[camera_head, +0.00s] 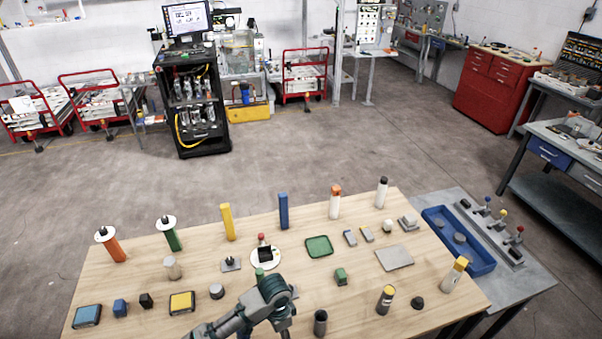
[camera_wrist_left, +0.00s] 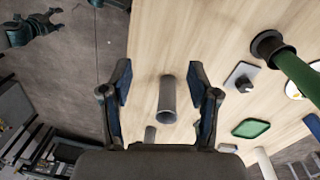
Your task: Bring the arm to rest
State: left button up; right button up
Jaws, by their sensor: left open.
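My left arm comes in at the bottom of the head view, and its wrist hangs over the front middle of the wooden table (camera_head: 130,285). In that view its fingers are mostly hidden behind the wrist. In the wrist view my left gripper (camera_wrist_left: 162,98) is open, with its two dark fingers wide apart. A grey hollow tube (camera_wrist_left: 167,98) shows between the fingers, with visible gaps on both sides. I cannot tell how far below the fingers it is.
Tall coloured posts, such as the blue one (camera_head: 283,210), line the far edge. A blue tray (camera_head: 458,240) is at right.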

pick_arm(q)
jog(key=s+d+f+n+t+h, duration=0.25)
jog(key=s+f, duration=0.25)
jog(key=s, duration=0.3)
jog(key=s+a+f+n+t+y, duration=0.1)
jog(key=s+a+n, duration=0.4)
jog(key=a, duration=0.4)
jog(key=s+a+f+n+t+y, duration=0.1)
jog(key=s+a+n+y, duration=0.15)
jog(key=s+a, duration=0.5)
notch_tip(320, 180, down, 32)
jog(key=s+a+g+b, duration=0.2)
jog(key=b, duration=0.3)
jog(key=s+a+f+b, duration=0.2)
jog(key=s+f+b, duration=0.1)
jog(key=s+f, duration=1.4)
jog(key=shift+s+a+f+g+h+b, duration=0.15)
jog(key=shift+a+f+g+h+b, duration=0.2)
jog(key=shift+f, duration=0.45)
pick_arm(e)
notch_tip(320, 180, down, 9)
jog(key=s, duration=0.1)
jog(key=shift+r, duration=0.2)
